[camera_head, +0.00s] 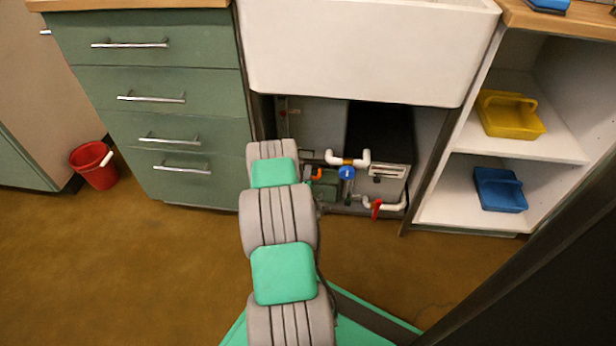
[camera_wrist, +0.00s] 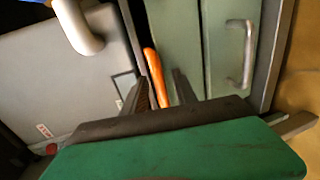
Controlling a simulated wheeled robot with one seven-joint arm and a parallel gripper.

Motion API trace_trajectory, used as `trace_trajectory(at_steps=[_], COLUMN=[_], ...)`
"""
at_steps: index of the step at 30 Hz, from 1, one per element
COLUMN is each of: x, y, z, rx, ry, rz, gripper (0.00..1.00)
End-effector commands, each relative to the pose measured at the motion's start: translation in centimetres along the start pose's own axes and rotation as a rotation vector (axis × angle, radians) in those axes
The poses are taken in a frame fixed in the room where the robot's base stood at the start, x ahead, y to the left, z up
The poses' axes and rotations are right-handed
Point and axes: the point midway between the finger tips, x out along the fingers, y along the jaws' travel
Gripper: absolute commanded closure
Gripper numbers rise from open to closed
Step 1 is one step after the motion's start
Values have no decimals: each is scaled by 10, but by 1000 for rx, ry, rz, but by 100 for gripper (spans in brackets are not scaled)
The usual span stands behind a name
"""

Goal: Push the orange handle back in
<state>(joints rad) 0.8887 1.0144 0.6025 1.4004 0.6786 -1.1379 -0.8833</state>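The orange handle (camera_wrist: 154,70) shows in the wrist view as a slim, rounded bar that stands out between my two fingers. In the head view, a small orange piece (camera_head: 317,173) shows among the pipes under the sink, just right of my arm. My gripper (camera_wrist: 160,80) is open in the wrist view, with one dark finger on each side of the handle's line. I cannot tell whether either finger touches it.
White pipes (camera_head: 348,160), a blue valve (camera_head: 347,173) and a red handle (camera_head: 376,209) crowd the space under the white sink (camera_head: 365,50). Green drawers (camera_head: 180,130) stand left, with a red bucket (camera_head: 95,165) beyond. Open shelves (camera_head: 520,143) stand right.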

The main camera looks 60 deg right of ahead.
Motion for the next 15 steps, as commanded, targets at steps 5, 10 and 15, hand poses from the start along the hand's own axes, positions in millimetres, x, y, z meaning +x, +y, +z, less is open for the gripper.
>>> trace_trajectory(at_steps=[5, 10, 15], x=[0, -12, -45], y=[0, 0, 1], z=[0, 0, 0], rx=[0, -2, -3], ry=[0, 0, 1], rz=[-1, -4, -5], gripper=[66, 66, 66])
